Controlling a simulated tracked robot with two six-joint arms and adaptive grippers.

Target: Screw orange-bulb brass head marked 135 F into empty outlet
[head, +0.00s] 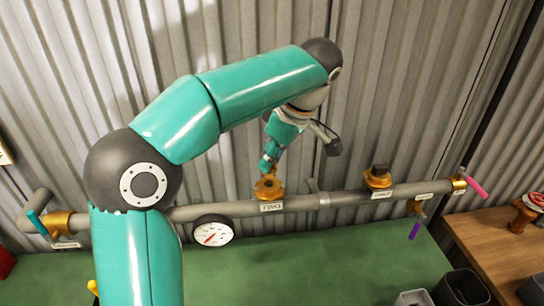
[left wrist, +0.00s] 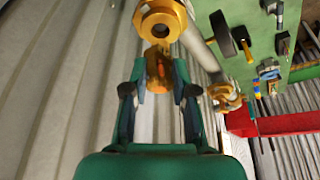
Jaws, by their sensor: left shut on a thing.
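My left gripper (head: 267,163) is above the brass outlet (head: 268,188) on the grey pipe (head: 340,199). In the left wrist view my left gripper (left wrist: 159,84) is shut on a small brass head (left wrist: 158,64) with an orange part in its middle. The head's marking cannot be read. The outlet (left wrist: 160,22) shows as an open brass ring just beyond the head in the left wrist view. Whether head and outlet touch is unclear. In the head view the held head is mostly hidden by the fingers. My right gripper is not in view.
A second brass fitting (head: 377,178) with a dark top stands further right on the pipe. A round gauge (head: 213,231), a purple handle (head: 414,231) and a pink handle (head: 477,189) are along it. The green bench (head: 330,265) is mostly clear; dark bins (head: 462,287) stand at right.

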